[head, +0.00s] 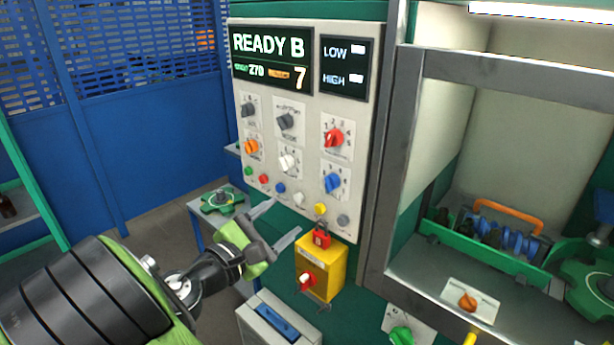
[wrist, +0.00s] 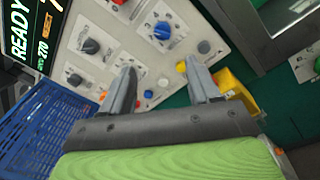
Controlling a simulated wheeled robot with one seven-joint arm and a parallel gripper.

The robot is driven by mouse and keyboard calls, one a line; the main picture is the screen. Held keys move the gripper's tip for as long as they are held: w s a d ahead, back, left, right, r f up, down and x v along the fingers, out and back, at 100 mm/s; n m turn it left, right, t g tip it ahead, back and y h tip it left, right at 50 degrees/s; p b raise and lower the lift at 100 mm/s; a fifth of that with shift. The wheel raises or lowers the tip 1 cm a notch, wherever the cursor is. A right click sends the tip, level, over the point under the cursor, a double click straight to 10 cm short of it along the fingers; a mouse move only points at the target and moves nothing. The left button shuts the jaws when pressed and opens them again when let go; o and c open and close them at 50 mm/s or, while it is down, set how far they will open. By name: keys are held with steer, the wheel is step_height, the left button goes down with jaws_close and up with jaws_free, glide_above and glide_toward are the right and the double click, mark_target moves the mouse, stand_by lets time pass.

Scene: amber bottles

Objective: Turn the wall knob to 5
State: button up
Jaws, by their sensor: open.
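A light grey wall panel (head: 308,112) carries several rotary knobs on dial plates: a grey knob (head: 249,109), a dark knob (head: 285,121), a red knob (head: 333,138), an orange knob (head: 251,146), a white knob (head: 287,162) and a blue knob (head: 332,183). Which is the wall knob, and the exact pointer settings, I cannot tell. The display (head: 270,58) reads READY B, 270 and a large 7. My gripper (head: 286,216) is open and empty, below the knobs near the panel's lower edge. In the wrist view, the blue knob (wrist: 162,30) lies beyond the open fingers (wrist: 160,68).
Below the panel are a red padlock (head: 321,236) and a yellow box (head: 320,268) with a red knob. A grey-framed cabinet (head: 397,150) stands to the right, with a green tray (head: 480,256) inside. A green valve wheel (head: 222,200) sits on a stand at left.

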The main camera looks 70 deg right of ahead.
mark_target(327, 186)
steer(key=x, duration=1.5)
steer(key=shift+s+f+p, duration=0.1)
steer(key=shift+s+p, duration=0.25)
steer(key=shift+p, duration=0.05)
steer(key=shift+a, duration=0.1)
steer(key=c, duration=1)
steer(key=shift+f+m+b, duration=0.1)
steer(key=shift+m+b, duration=0.2)
